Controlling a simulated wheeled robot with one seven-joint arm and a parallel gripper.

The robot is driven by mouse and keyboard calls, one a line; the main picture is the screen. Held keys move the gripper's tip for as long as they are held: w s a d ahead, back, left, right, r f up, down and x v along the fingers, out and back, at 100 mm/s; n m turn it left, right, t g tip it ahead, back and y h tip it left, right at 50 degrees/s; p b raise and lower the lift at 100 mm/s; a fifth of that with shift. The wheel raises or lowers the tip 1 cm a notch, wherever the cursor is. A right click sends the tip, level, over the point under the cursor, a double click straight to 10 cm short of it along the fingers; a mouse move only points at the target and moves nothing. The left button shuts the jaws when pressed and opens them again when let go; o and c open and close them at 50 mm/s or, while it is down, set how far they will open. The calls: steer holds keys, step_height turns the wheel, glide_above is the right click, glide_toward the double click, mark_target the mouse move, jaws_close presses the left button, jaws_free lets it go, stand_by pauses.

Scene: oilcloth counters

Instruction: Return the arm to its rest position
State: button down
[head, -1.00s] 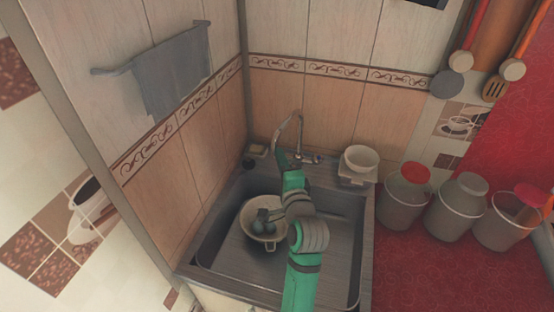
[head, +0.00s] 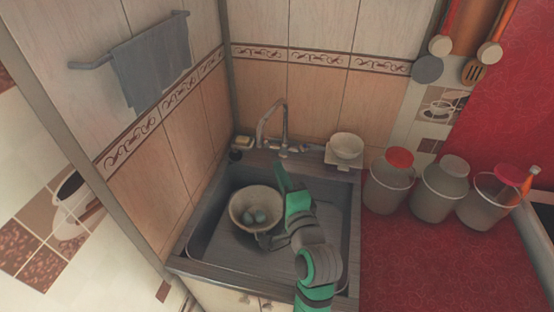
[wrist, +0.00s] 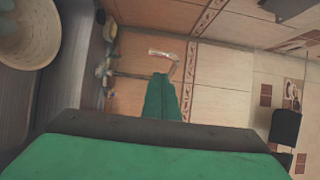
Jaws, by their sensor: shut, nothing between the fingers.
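My gripper (head: 279,170) is a green pair of fingers, shut and empty. It is raised over the right part of the sink (head: 335,225) and points toward the tap (head: 285,128). The wrist view shows the closed green fingers (wrist: 160,82) from behind, with nothing held. My green and grey arm reaches in from the bottom of the head view and hides part of the sink floor. A pale bowl (head: 236,218) stands in the sink, left of my gripper and apart from the fingers. It also shows at the wrist view's left edge (wrist: 48,48).
Round grey-green things (head: 250,215) lie in the bowl. A white bowl (head: 346,146) stands at the sink's back right corner. Several lidded canisters (head: 388,185) line the red counter (head: 420,265), whose front is clear. A towel (head: 150,62) hangs on the left wall.

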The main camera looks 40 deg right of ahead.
steer(key=s+a+f+n+y, duration=0.1)
steer(key=s+a+f+n, duration=0.2)
steer(key=a+f, duration=0.3)
steer(key=s+a+f+n, duration=0.3)
steer(key=a+f+n, duration=0.1)
steer(key=a+f, duration=0.2)
steer(key=s+a+f+n+g+y, duration=0.1)
steer(key=s+a+f+n, duration=0.3)
steer(key=a+f, duration=0.2)
steer(key=shift+a+f+y, duration=0.3)
steer(key=shift+a, duration=0.55)
steer(key=s+a+f+n+y, duration=0.3)
steer(key=s+a+n, duration=0.8)
steer(key=s+a, duration=0.4)
steer(key=shift+s+a+n+y, duration=0.2)
steer(key=shift+s+n+y, duration=0.2)
steer(key=shift+s+y, duration=0.6)
